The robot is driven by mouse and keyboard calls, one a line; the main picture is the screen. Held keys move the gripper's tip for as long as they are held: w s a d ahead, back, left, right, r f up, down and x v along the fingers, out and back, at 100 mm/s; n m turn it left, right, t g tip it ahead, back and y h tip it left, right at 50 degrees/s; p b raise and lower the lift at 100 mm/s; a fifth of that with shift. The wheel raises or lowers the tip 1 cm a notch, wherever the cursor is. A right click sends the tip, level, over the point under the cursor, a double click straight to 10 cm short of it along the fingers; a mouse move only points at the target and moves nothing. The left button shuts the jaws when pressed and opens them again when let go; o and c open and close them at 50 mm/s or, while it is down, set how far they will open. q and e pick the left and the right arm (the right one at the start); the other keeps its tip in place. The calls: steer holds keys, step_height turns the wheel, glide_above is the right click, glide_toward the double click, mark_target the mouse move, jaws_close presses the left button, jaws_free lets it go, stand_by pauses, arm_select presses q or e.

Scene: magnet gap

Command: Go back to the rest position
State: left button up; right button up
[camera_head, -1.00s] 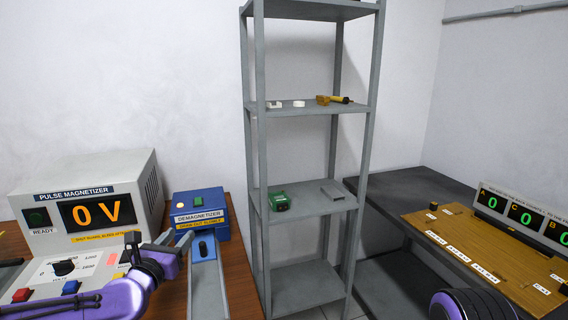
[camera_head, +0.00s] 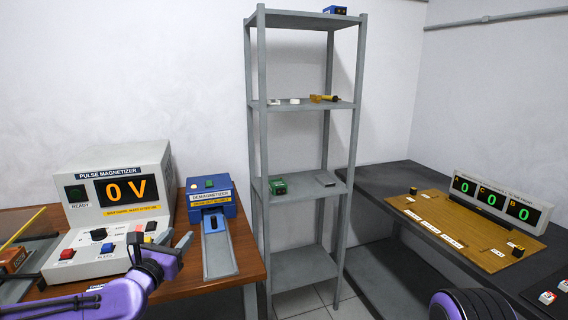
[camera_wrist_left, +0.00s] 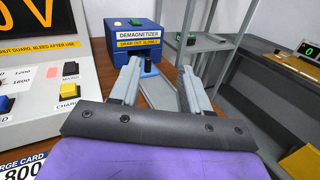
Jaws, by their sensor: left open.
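My left gripper (camera_head: 172,240) is open and empty, in front of the pulse magnetizer's right side in the head view. In the left wrist view its two fingers (camera_wrist_left: 160,84) are apart with nothing between them, pointing toward the blue demagnetizer. My right arm shows only as a purple rounded part at the bottom right of the head view; its gripper is out of view.
The pulse magnetizer (camera_head: 118,185) reads 0 V on the wooden table. The blue demagnetizer (camera_head: 210,198) with its grey track (camera_head: 222,262) stands beside it. A grey shelf (camera_head: 300,105) holds small items. A wooden board (camera_head: 460,225) with a 0 0 0 display lies on the dark right bench.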

arm_select(q)
steer(key=s+d+f+m+g+y, duration=0.1)
steer(key=s+d+f+m+g, duration=0.15)
steer(key=s+f+m, duration=0.4)
steer(key=s+d+f+m+g, duration=0.1)
steer(key=s+f+m+g, duration=0.25)
steer(key=f, duration=0.65)
steer(key=s+d+f+m+g+y, duration=0.1)
steer(key=s+d+f+m+g, duration=0.1)
steer(key=s+f+m, duration=0.5)
steer(key=s+a+f+m+g+y, duration=0.1)
steer(key=s+a+f+m+g, duration=0.1)
steer(key=s+f, duration=0.3)
steer(key=s+a+f+m+g+y, duration=0.1)
steer(key=s+a+f+m, duration=0.3)
steer(key=s, duration=0.7)
steer(key=s+a+f+m+g+y+b, duration=0.1)
steer(key=s+a+f+m+g+y, duration=0.1)
steer(key=s+f, duration=0.5)
steer(key=shift+s+a+f+m+g, duration=0.15)
steer(key=shift+s+a+m+g, duration=0.5)
steer(key=shift+s+m+g, duration=0.2)
